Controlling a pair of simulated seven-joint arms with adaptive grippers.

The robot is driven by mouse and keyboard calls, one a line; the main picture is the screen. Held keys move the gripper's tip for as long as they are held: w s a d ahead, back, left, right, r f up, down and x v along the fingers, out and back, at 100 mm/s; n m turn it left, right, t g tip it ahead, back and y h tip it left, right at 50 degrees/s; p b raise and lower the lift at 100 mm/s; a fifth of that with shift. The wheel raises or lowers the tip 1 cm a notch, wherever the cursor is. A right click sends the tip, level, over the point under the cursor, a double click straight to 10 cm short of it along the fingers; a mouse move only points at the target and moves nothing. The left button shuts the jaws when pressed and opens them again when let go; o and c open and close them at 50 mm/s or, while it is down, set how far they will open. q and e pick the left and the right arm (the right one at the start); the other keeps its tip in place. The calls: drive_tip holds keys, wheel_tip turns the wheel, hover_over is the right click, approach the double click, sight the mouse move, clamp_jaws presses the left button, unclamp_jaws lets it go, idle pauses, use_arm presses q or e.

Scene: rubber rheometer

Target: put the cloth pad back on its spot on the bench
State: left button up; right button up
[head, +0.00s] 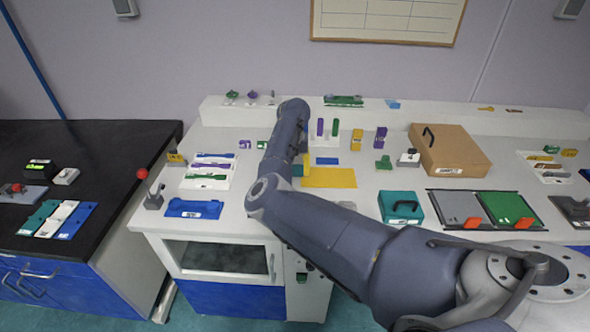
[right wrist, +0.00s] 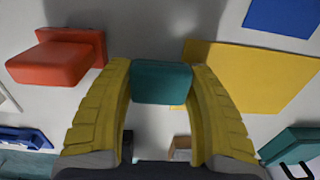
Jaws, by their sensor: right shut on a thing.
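My right gripper (right wrist: 161,90) has its yellow fingers shut on a small teal pad (right wrist: 162,80), which looks like the cloth pad. The pad sits between the fingertips above the light bench top. In the head view the right gripper (head: 299,170) is mostly hidden behind my forearm, just left of a flat yellow mat (head: 330,178). That mat also shows in the right wrist view (right wrist: 245,75), to the right of the held pad. Whether the pad touches the bench cannot be told. My left gripper is not in view.
A red block (right wrist: 55,62) stands left of the gripper in the wrist view. A blue mat (head: 327,161) lies behind the yellow one. A teal case (head: 400,207) and a cardboard box (head: 449,150) stand to the right; a blue tray (head: 194,209) lies at front left.

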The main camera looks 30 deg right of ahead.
sight(295, 167)
drive_tip(key=shift+f, duration=0.25)
drive_tip(key=o, duration=0.8)
drive_tip(key=shift+r, duration=0.15)
wheel_tip(295, 167, up, 13)
drive_tip(key=shift+a+f, duration=0.1)
drive_tip(key=shift+f, duration=0.05)
